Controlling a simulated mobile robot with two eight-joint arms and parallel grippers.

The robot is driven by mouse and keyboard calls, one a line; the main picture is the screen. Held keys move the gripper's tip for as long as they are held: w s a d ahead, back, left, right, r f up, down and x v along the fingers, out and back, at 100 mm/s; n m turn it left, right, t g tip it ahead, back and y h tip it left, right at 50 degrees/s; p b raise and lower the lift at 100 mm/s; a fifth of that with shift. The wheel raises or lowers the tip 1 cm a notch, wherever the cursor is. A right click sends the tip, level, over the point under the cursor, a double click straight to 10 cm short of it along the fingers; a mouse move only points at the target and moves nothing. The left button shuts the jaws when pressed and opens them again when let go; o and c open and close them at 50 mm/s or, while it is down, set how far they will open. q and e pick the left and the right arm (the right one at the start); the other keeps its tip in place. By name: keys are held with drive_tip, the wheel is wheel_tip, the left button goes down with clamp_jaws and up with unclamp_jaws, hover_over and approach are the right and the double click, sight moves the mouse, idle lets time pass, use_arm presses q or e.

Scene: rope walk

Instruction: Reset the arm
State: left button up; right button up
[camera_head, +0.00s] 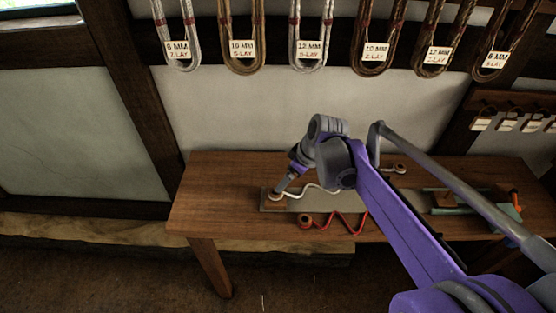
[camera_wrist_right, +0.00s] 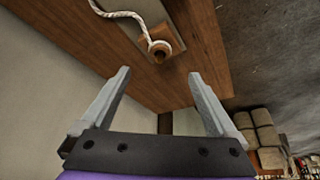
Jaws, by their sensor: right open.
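My right arm reaches in from the right in the head view, above the wooden table (camera_head: 215,188). Its gripper (camera_head: 280,189) points down near the left end of a low board on the table. In the right wrist view the gripper (camera_wrist_right: 158,75) is open, with nothing between its two grey fingers. A white rope (camera_head: 319,187) lies on the board, partly hidden behind my arm. It also shows in the right wrist view (camera_wrist_right: 132,16), its end at a round knob (camera_wrist_right: 160,50) on a wooden block, beyond the fingertips. My left gripper is out of view.
A red cord (camera_head: 344,222) zigzags from a red spool (camera_head: 306,221) by the table's front edge. An orange-handled tool (camera_head: 515,200) lies at the right. Labelled rope coils (camera_head: 244,40) hang on the wall. The table's left end is clear.

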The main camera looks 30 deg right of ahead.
drive_tip(key=s+a+f+m+h+p, duration=0.1)
drive_tip(key=s+a+f+m, duration=0.1)
drive_tip(key=s+a, duration=0.4)
drive_tip(key=s+a+f+m+t+p, duration=0.1)
drive_tip(key=s+a+f+m, duration=0.1)
drive_tip(key=s+a, duration=0.4)
drive_tip(key=s, duration=0.4)
drive_tip(key=shift+s+a+h, duration=0.15)
drive_tip(key=shift+s+h, duration=0.15)
drive_tip(key=shift+h, duration=0.1)
